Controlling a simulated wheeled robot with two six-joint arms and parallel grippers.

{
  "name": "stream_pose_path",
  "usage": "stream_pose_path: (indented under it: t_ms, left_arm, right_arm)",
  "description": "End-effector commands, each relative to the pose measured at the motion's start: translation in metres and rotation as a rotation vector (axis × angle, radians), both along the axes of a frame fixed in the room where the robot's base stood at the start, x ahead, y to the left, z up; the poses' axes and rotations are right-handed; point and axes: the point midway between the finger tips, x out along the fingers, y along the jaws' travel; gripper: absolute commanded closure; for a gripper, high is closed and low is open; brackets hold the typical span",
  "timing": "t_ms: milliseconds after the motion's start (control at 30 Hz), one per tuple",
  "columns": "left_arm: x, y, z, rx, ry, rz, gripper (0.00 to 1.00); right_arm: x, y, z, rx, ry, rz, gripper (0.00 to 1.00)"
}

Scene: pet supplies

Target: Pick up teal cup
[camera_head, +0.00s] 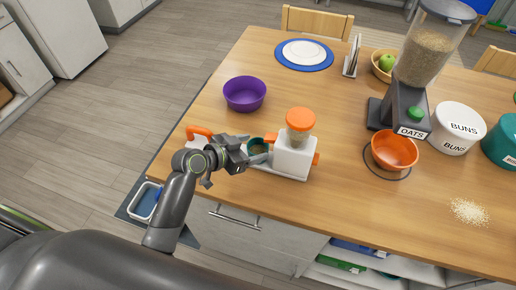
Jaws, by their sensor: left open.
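My right gripper is out of view.
A purple bowl (245,93) is behind the cup. An orange scoop handle (199,131) lies left of my gripper. An orange bowl (394,150) sits under the oats dispenser (420,60). A buns canister (455,127) and spilled grains (469,211) are at right.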

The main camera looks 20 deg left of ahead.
Motion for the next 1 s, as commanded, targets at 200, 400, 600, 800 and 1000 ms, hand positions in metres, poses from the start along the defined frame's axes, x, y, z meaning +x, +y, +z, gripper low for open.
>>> stream_pose_path:
  t_ms: [200,400,600,800,1000]
  left_arm:
    - [0.0094,-0.0072,-0.0064,-0.001,0.002,0.0,0.32]
    - [0.0095,-0.0073,-0.0068,0.0,0.0,0.0,0.32]
    - [0.0095,-0.0072,-0.0067,0.001,0.001,0.0,0.56]
    - [0.0094,-0.0071,-0.0065,0.0,0.0,0.0,0.72]
    - [0.0095,-0.0072,-0.0057,0.001,-0.001,0.0,0.72]
  right_arm:
    - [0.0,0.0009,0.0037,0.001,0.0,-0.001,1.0]
    - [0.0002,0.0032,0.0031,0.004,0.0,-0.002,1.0]
    - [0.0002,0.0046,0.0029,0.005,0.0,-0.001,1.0]
    - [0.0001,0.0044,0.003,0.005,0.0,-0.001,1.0]
    - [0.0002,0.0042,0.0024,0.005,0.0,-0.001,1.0]
